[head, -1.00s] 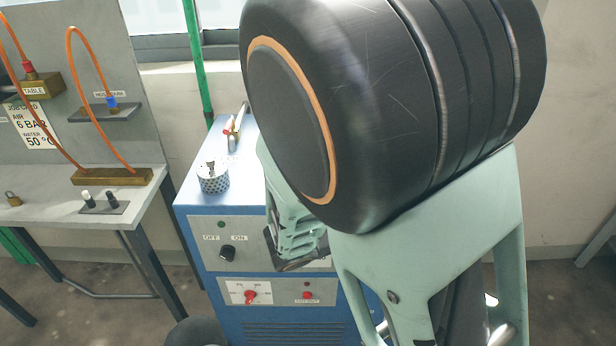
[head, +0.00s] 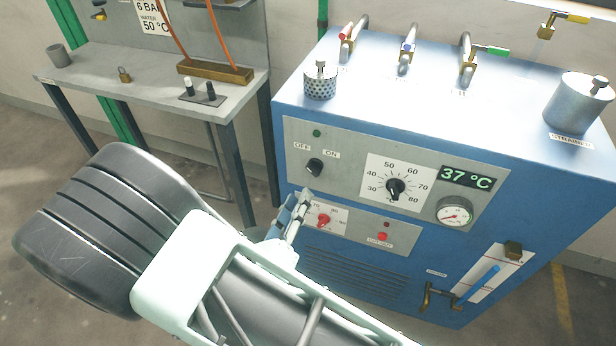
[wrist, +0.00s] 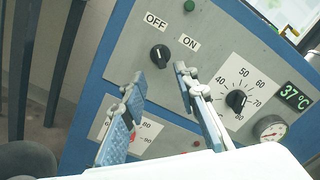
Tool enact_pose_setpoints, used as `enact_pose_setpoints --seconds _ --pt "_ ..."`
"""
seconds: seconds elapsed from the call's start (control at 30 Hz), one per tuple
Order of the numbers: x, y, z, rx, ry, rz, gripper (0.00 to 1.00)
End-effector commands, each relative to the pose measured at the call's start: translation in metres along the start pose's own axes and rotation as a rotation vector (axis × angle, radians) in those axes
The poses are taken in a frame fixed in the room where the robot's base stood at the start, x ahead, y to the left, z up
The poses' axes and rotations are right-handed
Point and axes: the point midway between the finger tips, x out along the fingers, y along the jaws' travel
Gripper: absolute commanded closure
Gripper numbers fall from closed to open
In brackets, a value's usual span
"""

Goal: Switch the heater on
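The heater is a blue cabinet (head: 430,100) with a grey control panel. Its black OFF/ON knob (head: 315,166) sits under the OFF and ON labels; it also shows in the wrist view (wrist: 160,56), where its light mark appears to point toward OFF. A dark green lamp (head: 317,133) is above the labels. My gripper (head: 295,200) is in front of the panel, below the knob in the picture. In the wrist view my gripper (wrist: 162,84) is open, with empty space between its two blue-padded fingers. The knob shows just beyond the fingertips, and I see no contact.
A temperature dial (head: 396,190), a 37 °C display (head: 467,178) and a gauge (head: 455,212) are right of the knob. A red knob (head: 323,220) and red button (head: 383,237) sit below. A grey bench (head: 150,85) stands left.

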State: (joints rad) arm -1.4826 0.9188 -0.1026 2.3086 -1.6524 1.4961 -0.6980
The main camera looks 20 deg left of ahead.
Motion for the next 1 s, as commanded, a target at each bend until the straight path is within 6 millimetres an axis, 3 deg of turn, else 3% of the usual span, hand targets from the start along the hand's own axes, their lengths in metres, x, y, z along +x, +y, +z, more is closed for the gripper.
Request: enact_pose_setpoints --seconds 0.2,0.4,0.83,1.0 --pt "0.044 -0.001 -0.001 0.002 0.003 -0.005 0.72" --pt "0.073 0.000 -0.001 0.003 0.003 -0.003 0.72" --pt "0.084 -0.001 0.000 0.002 0.002 -0.002 0.72" --pt "0.084 -0.001 0.000 0.002 0.002 -0.002 0.90"
